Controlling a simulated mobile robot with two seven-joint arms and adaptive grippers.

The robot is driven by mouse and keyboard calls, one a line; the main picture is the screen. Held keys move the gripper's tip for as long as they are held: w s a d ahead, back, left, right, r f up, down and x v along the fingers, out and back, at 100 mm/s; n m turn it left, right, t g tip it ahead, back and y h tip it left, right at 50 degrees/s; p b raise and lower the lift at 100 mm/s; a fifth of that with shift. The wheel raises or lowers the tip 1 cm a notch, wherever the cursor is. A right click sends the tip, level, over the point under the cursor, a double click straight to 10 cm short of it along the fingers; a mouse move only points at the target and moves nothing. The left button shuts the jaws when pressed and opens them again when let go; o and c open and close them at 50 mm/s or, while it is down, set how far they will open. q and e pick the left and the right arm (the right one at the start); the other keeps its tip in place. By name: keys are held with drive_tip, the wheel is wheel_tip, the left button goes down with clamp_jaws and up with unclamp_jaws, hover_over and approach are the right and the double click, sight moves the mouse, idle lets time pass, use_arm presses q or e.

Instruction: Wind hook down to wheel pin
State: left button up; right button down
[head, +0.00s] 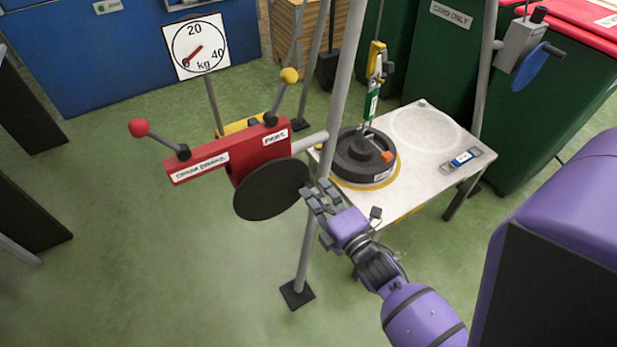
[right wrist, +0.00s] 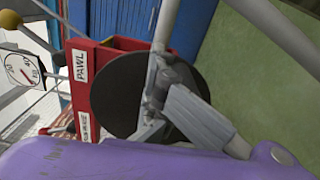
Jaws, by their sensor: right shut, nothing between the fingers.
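The hook assembly hangs on a line at upper centre in the head view, with a yellow block (head: 376,58) and a green-and-white piece (head: 372,104) below it. Its lower end is close above the black wheel (head: 349,172); I cannot tell whether it touches the pin. The red winch box (head: 218,155) carries "DRUM BRAKE" and "PAWL" labels and a dark disc (head: 272,190). My right gripper (head: 318,196) is shut and empty beside the disc's right edge. In the right wrist view the disc (right wrist: 125,90) lies behind the fingers. My left gripper is out of view.
The white table (head: 425,170) holds the wheel and a small blue-and-white item (head: 462,158). Grey frame poles (head: 312,235) stand by my right gripper. Levers have red (head: 138,127) and yellow (head: 289,75) knobs. The kg dial (head: 196,47) reads near zero. Green floor lies open at lower left.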

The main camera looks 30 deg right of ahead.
drive_tip(key=shift+s+d+f, duration=0.15)
drive_tip(key=shift+s+f, duration=0.05)
drive_tip(key=shift+f, duration=0.15)
drive_tip(key=shift+r+n, duration=0.3)
drive_tip(key=shift+w+d+r+n+p, duration=0.1)
drive_tip(key=shift+d+r+n+p, duration=0.05)
drive_tip(key=shift+r+n+p, duration=0.5)
drive_tip(key=shift+r+n, duration=0.15)
drive_tip(key=shift+n, duration=0.1)
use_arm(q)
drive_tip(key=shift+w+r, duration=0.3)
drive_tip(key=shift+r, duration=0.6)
use_arm(e)
drive_tip(key=shift+r+n+p, duration=0.75)
drive_tip(key=shift+r+n, duration=0.25)
drive_tip(key=shift+n, duration=0.2)
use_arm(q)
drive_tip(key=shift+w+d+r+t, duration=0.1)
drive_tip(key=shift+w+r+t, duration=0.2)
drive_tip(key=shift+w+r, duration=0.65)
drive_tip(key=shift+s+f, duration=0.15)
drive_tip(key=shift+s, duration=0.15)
